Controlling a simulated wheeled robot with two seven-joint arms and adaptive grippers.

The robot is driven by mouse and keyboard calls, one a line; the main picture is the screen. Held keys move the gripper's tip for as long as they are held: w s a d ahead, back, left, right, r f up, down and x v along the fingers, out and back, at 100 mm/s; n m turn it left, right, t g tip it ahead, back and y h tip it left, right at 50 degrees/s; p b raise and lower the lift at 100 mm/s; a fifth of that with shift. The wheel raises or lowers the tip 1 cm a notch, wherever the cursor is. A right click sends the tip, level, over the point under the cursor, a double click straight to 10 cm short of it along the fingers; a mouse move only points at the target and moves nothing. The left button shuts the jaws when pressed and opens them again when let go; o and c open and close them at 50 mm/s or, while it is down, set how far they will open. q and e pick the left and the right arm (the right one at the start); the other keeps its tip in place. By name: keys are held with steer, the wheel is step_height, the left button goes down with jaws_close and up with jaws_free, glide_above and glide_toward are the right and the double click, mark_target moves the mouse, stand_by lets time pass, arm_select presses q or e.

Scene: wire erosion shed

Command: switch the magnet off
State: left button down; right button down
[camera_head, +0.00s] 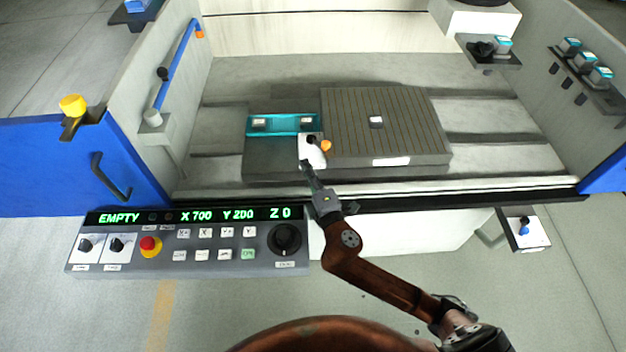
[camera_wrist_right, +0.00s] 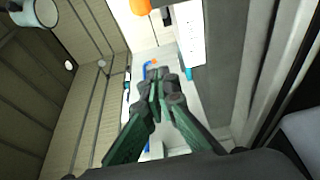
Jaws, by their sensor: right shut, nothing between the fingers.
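The magnet looks like a dark grey ribbed block (camera_head: 410,115) lying on the machine bed, with a white label on its front side. At its left front corner is a white plate (camera_head: 313,155) with a black pivot and an orange knob (camera_head: 326,146), which points right. In the right wrist view the orange knob (camera_wrist_right: 140,6) is at the top edge. My right gripper (camera_head: 306,168) is shut and empty, just in front of the white plate's lower left edge; I cannot tell if it touches. Its closed green fingers (camera_wrist_right: 168,82) show in the wrist view. My left gripper is not in view.
A teal bar (camera_head: 281,124) with two small pieces lies left of the magnet, and a small piece (camera_head: 376,121) sits on it. The control panel (camera_head: 190,270) reads EMPTY. A blue door (camera_head: 50,170) and a side shelf (camera_head: 590,85) flank the bed.

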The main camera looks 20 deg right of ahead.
steer(key=w+d, duration=0.2)
steer(key=shift+w+d+f+b, duration=0.15)
steer(key=shift+d+b, duration=0.2)
steer(key=shift+w+d, duration=0.2)
steer(key=shift+d, duration=0.3)
steer(key=shift+d, duration=0.1)
steer(key=shift+s+d+r+p, duration=0.15)
steer(key=shift+d+r+p, duration=0.05)
steer(key=shift+d+p, duration=0.35)
steer(key=shift+a+f, duration=0.1)
